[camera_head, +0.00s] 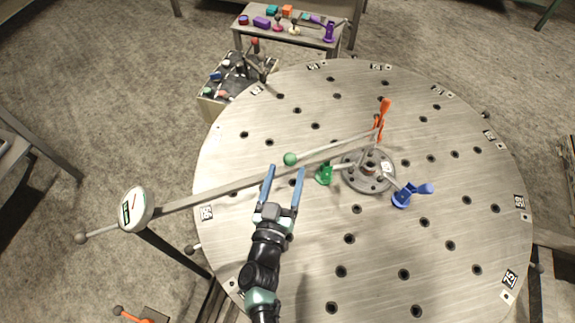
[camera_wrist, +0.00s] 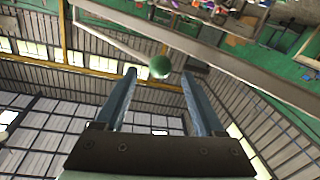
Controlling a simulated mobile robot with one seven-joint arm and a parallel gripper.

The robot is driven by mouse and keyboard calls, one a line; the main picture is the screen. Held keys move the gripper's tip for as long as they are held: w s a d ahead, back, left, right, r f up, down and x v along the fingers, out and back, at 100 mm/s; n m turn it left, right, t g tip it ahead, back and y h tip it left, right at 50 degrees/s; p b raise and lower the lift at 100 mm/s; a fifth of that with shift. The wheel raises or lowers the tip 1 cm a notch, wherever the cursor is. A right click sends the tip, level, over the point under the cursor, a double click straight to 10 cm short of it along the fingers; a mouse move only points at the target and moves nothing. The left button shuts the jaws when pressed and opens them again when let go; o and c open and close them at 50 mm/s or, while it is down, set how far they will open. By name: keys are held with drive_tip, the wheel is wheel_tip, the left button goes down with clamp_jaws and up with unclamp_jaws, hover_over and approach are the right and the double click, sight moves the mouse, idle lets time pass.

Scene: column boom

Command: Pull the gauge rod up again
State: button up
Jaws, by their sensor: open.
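A thin grey rod (camera_head: 335,145) with a green ball (camera_head: 290,159) at its left end runs to the orange lever at the centre fixture. A grey bar (camera_head: 220,190) runs from the fixture to a white dial (camera_head: 134,208), with a ball-ended rod (camera_head: 103,232) beyond it. I cannot tell for certain which rod is the gauge rod. My gripper (camera_head: 286,170) is open, its blue fingers pointing toward the green ball. In the wrist view, the green ball (camera_wrist: 160,67) shows between and beyond the fingertips of my gripper (camera_wrist: 158,72), with nothing held.
A round metal table (camera_head: 300,240) with many holes fills the middle. Green (camera_head: 324,174), blue (camera_head: 402,195) and orange (camera_head: 381,120) levers surround the centre fixture (camera_head: 355,182). A side table (camera_head: 245,32) with coloured parts stands behind. The table's right side is largely clear.

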drive_tip(key=shift+x, duration=1.3)
clamp_jaws()
idle(0.5)
